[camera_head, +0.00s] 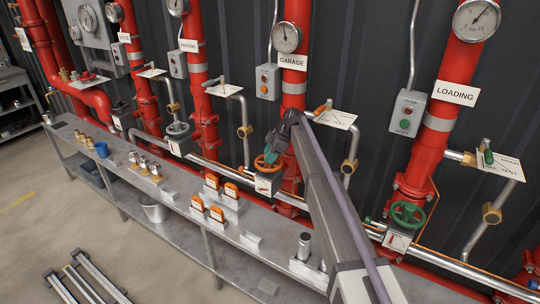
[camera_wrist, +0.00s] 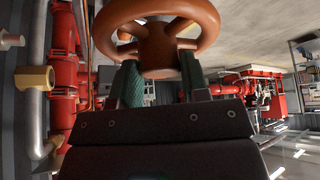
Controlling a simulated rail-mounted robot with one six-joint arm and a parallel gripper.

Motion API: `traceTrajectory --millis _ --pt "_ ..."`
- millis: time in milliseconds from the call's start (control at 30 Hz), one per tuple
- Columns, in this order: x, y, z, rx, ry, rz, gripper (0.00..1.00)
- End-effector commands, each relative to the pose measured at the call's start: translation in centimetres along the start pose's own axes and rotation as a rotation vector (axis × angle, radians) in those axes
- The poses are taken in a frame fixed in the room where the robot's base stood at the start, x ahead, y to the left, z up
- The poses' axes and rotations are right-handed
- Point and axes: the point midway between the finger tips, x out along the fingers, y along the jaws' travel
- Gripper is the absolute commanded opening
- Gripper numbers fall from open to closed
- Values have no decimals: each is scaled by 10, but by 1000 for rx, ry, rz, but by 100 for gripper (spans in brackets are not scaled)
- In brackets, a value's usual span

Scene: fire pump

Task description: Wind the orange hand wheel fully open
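The orange hand wheel (camera_head: 266,163) sits on a valve on the pipe under the GARAGE sign in the head view. In the wrist view the wheel (camera_wrist: 128,15) fills the upper middle, with its spokes and hub showing. My gripper (camera_head: 277,146) is at the wheel's upper right in the head view. In the wrist view its two green fingers (camera_wrist: 160,75) stand apart with a gap between them, their tips reaching up to the wheel. Whether the fingertips touch the wheel cannot be told. A white label with a mark (camera_head: 264,186) is below the wheel.
A green hand wheel (camera_head: 408,214) is at the LOADING pipe (camera_head: 422,158) on the right, and a grey wheel (camera_head: 179,130) is on the left. A grey bench (camera_head: 190,228) with orange-handled parts runs in front. Brass fittings and thin pipes stand close beside the wheel.

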Motion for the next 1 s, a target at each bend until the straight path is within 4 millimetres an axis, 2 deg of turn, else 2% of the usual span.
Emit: traceTrajectory --millis 33,167,400,467,600,667,867,1000 --pt "0 0 0 0 0 0 47" --pt "0 0 0 1 -1 1 58" --pt "0 -2 0 33 -1 20 58" --pt "0 -5 0 119 -1 71 58" --pt "1 -8 -1 432 0 253 58" --pt "1 -6 -1 531 0 309 58" --pt "1 -3 -1 624 -1 360 58" --pt "2 -6 -3 807 -1 467 58"
